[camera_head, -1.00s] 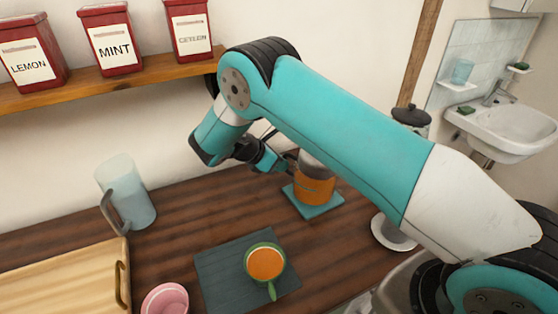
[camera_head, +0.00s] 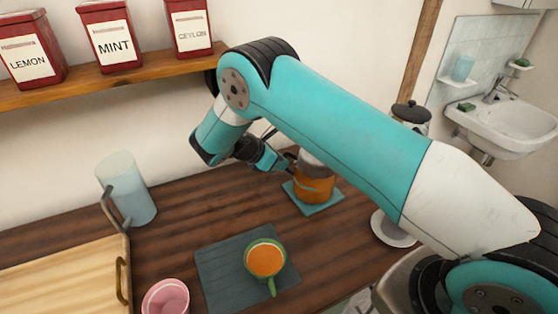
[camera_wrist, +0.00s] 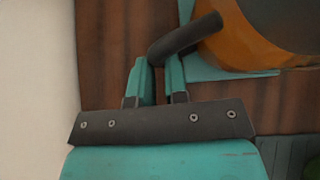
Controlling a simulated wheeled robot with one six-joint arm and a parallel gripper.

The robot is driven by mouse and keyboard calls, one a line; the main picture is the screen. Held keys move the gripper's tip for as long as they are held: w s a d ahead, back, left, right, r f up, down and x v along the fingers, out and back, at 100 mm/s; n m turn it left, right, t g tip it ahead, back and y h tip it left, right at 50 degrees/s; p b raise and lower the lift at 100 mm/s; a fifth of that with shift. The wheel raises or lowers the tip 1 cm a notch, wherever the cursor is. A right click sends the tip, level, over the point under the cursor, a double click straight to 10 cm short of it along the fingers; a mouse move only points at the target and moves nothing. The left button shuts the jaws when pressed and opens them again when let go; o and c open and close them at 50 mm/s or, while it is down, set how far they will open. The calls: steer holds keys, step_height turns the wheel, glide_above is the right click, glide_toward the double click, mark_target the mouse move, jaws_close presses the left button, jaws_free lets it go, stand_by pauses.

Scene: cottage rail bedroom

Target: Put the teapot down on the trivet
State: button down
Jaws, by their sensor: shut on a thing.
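The teapot (camera_head: 314,184) has a see-through body with amber tea in it and a dark handle. It looks upright over the teal square trivet (camera_head: 327,206) and seems to rest on it, though its base is partly hidden by my arm. In the wrist view the teapot's amber side (camera_wrist: 228,42) is at the upper right, with the trivet (camera_wrist: 205,70) showing below it. My gripper (camera_wrist: 158,72) is shut on the teapot's dark handle; it also shows in the head view (camera_head: 284,164), left of the teapot.
A green cup of orange drink (camera_head: 265,258) stands on a dark slate mat (camera_head: 218,272) in front. A pink bowl (camera_head: 165,298), a wooden tray (camera_head: 60,275) and a glass jug (camera_head: 130,190) are to the left. A white saucer (camera_head: 392,232) and a lidded jar (camera_head: 411,114) are at the right.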

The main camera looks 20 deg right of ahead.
steer(key=c, duration=1.1)
jaws_free()
steer(key=shift+o, duration=0.2)
steer(key=p+v, duration=0.2)
steer(key=v, duration=1.5)
steer(key=shift+r, duration=0.25)
steer(key=shift+a, duration=0.1)
